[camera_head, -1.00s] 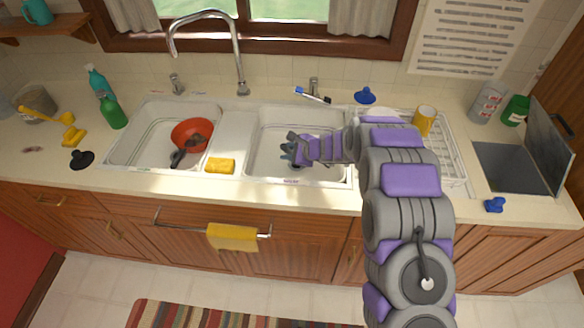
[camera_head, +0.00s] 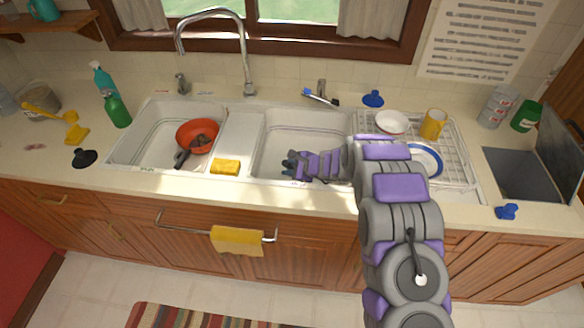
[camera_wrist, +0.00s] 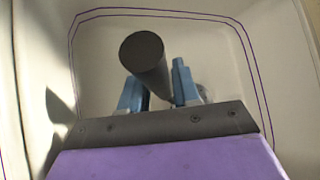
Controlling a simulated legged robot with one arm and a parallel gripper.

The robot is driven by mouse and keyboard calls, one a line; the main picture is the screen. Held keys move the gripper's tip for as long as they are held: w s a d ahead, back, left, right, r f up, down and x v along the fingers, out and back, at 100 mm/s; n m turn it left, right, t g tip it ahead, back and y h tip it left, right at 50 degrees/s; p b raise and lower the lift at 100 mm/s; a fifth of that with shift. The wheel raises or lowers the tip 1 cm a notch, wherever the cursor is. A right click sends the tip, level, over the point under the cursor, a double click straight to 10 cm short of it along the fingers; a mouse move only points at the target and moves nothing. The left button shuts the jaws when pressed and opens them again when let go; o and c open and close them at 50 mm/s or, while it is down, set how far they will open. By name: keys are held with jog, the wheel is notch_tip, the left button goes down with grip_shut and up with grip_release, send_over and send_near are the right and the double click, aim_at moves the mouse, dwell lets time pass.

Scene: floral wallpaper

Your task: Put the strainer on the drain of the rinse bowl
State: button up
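My gripper (camera_head: 287,165) reaches down into the right sink basin (camera_head: 268,140), near its front-left part. In the wrist view its blue fingers (camera_wrist: 158,92) stand close on both sides of a dark, round-ended cylinder (camera_wrist: 143,52). They appear shut on it. It looks like the strainer's handle; the rest of the strainer is hidden below the fingers and gripper body. A greyish round patch, perhaps the drain (camera_wrist: 206,93), shows partly behind the right finger on the basin floor. The head view does not show the held thing clearly.
The left basin (camera_head: 150,135) holds a red bowl (camera_head: 190,127) with dark items. A yellow sponge (camera_head: 225,167) lies on the front rim between basins. The dish rack (camera_head: 455,150) with plates and a yellow mug (camera_head: 433,124) is right. The faucet (camera_head: 250,80) stands behind.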

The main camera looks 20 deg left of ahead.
jog(key=shift+o, duration=1.4)
jog(key=shift+a+f, duration=0.15)
jog(key=shift+a, duration=0.4)
jog(key=shift+o, duration=0.6)
jog(key=shift+d, duration=0.1)
jog(key=shift+d+r, duration=0.2)
jog(key=shift+d, duration=0.25)
jog(key=shift+d+r, duration=0.2)
jog(key=shift+d, duration=0.25)
jog(key=shift+d+r, duration=0.1)
jog(key=shift+r, duration=0.1)
jog(key=p+v, duration=0.2)
jog(key=v, duration=1)
jog(key=s+d+r+n+g+h, duration=0.1)
jog(key=s+d+r+n+g, duration=0.15)
jog(key=s+r+n, duration=0.45)
jog(key=s+d+r+n+g, duration=0.2)
jog(key=s+d+r, duration=0.1)
jog(key=s+r, duration=0.75)
jog(key=s+d+r+n+h, duration=0.1)
jog(key=s+d+h, duration=0.3)
jog(key=s+d, duration=0.7)
jog(key=s+d+r+n+h, duration=0.2)
jog(key=s+d+n+h, duration=0.1)
jog(key=s+d, duration=0.9)
jog(key=shift+s+d+n+h, duration=0.2)
jog(key=shift+s+n+h, duration=0.2)
jog(key=shift+s+h, duration=0.6)
